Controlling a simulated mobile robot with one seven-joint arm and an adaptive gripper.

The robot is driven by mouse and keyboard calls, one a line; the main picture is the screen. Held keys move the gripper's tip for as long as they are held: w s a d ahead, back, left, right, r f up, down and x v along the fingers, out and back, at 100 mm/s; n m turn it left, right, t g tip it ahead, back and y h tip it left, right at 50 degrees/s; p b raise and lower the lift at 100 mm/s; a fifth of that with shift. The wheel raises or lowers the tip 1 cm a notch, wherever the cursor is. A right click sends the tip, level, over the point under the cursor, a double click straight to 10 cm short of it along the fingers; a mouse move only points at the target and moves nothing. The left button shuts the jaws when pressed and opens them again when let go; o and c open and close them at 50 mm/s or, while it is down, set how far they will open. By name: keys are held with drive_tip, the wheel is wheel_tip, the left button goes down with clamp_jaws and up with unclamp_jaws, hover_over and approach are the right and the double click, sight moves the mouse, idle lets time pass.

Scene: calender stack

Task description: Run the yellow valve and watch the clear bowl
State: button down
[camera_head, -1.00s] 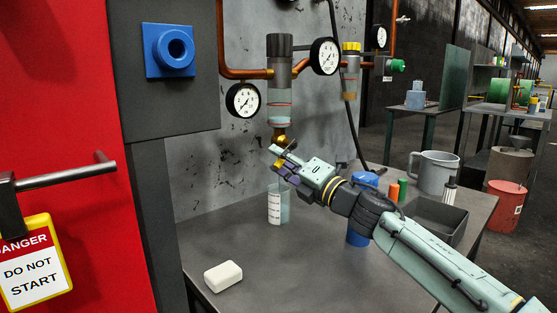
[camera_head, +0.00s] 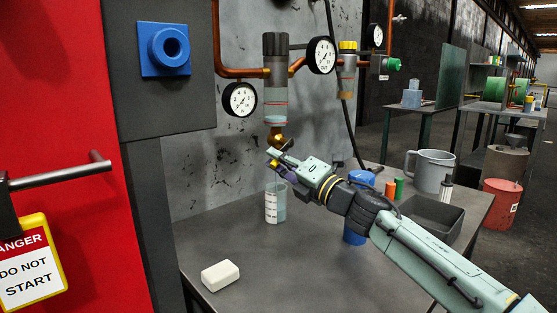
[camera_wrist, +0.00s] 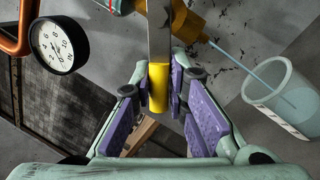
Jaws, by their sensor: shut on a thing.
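The clear bowl (camera_head: 275,106) hangs upright under a dark cap on the copper pipe, with red bands around it and bluish liquid inside. A brass valve (camera_head: 276,134) sits at its bottom; in the wrist view the valve body (camera_wrist: 189,24) carries a metal lever with a yellow sleeve (camera_wrist: 158,88). My gripper (camera_head: 279,160) is shut on that sleeve, its purple pads on either side of it in the wrist view (camera_wrist: 165,110). A thin blue stream (camera_wrist: 255,78) runs from the valve's outlet into a clear beaker (camera_head: 272,206) on the bench. The exact liquid level in the bowl is hard to read.
Gauges (camera_head: 240,99) and (camera_head: 321,55) flank the bowl. A blue-lidded container (camera_head: 355,232) stands close beside my arm. A white block (camera_head: 220,275) lies on the bench front. A grey tray (camera_head: 432,216) and jug (camera_head: 430,170) stand right. The bench's middle front is clear.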

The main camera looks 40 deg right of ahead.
drive_tip(key=shift+r, duration=0.2)
drive_tip(key=m+p, duration=0.1)
drive_tip(key=r+m+p, duration=0.1)
drive_tip(key=m+h+p, duration=0.1)
drive_tip(key=shift+a+r+m, duration=0.25)
drive_tip(key=shift+a+m, duration=0.05)
drive_tip(key=shift+m, duration=0.1)
drive_tip(key=m+p, duration=0.1)
drive_tip(key=r+m+p, duration=0.1)
drive_tip(key=p, duration=0.1)
drive_tip(key=shift+a+m+h, duration=0.1)
drive_tip(key=shift+m+h, duration=0.3)
drive_tip(key=shift+r+m+p, duration=0.15)
drive_tip(key=shift+m+p, duration=0.4)
drive_tip(key=shift+m, duration=0.05)
drive_tip(key=shift+h, duration=0.4)
drive_tip(key=c, duration=1.6)
unclamp_jaws()
